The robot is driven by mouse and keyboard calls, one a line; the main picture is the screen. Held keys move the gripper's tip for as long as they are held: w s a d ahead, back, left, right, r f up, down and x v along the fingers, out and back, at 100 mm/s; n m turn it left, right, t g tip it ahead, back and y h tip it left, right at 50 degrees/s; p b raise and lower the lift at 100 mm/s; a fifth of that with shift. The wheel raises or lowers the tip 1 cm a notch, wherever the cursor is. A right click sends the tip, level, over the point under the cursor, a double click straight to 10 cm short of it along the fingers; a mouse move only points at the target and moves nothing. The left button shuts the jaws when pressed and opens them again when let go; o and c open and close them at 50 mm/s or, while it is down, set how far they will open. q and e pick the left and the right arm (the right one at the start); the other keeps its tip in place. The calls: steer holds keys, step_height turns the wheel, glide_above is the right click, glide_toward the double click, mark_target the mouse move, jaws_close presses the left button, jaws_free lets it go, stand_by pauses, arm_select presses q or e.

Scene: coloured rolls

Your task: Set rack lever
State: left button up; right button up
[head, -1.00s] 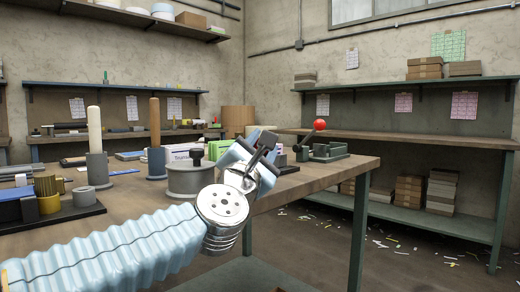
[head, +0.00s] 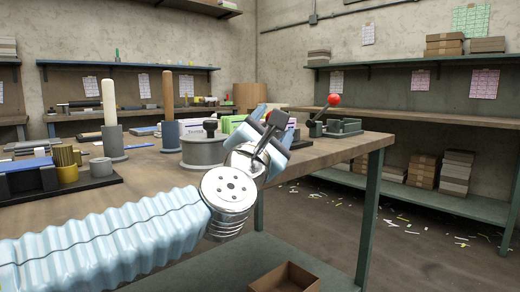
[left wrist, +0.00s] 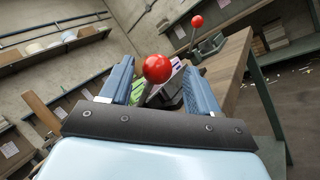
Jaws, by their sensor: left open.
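A lever with a red ball knob (head: 333,100) stands on a dark green base (head: 338,127) near the table's far right corner. The left wrist view shows two red knobs: a near one (left wrist: 157,68) on a grey rod, and a smaller one (left wrist: 197,20) farther off on a tilted rod. My left gripper (head: 275,122) is open over the table. In the wrist view the near knob appears between its fingers; I cannot tell if they touch it. My right gripper is not in view.
A grey roll (head: 204,150) with a black knob stands left of the gripper. Two upright posts in grey holders, a wooden one (head: 169,105) and a pale one (head: 109,105), stand farther left. A cardboard box (head: 285,278) sits low by the table.

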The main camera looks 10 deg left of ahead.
arm_select(q)
steer(key=v, duration=1.1)
steer(key=shift+b, duration=0.4)
